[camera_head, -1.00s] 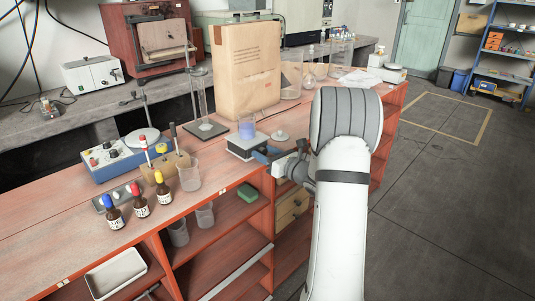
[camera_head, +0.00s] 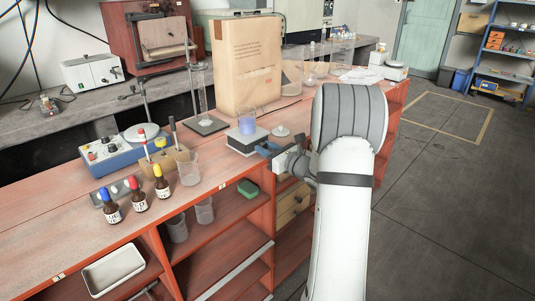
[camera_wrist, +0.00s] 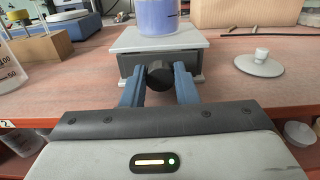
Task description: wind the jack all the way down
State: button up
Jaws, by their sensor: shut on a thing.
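The jack (camera_wrist: 125,42) is a low platform with a pale top plate and a dark body, near the front edge of the bench; it also shows in the head view (camera_head: 240,141). A beaker of blue-violet liquid (camera_wrist: 158,14) stands on its top plate. A round black knob (camera_wrist: 159,75) faces me from the jack's front. My gripper (camera_wrist: 158,86) has its two blue fingers on either side of the knob and is shut on it. In the head view my gripper (camera_head: 270,149) is partly hidden by my arm.
A white lidded disc with a small knob (camera_wrist: 260,63) lies right of the jack. A large paper bag (camera_head: 246,65) stands behind it. A glass cylinder on a dark base (camera_head: 204,125) stands to the left. Dropper bottles (camera_head: 137,195) and a beaker (camera_head: 189,168) are further left.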

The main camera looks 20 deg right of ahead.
jog(key=shift+f+n+b, duration=0.35)
jog(key=shift+n+b, duration=0.55)
jog(key=shift+b, duration=0.3)
jog(key=shift+r+n+b, duration=0.15)
jog(key=shift+n+b, duration=0.35)
jog(key=shift+b, duration=0.2)
jog(key=shift+r, duration=0.2)
jog(key=o, duration=1)
jog(key=v, duration=0.7)
jog(key=shift+s, duration=0.35)
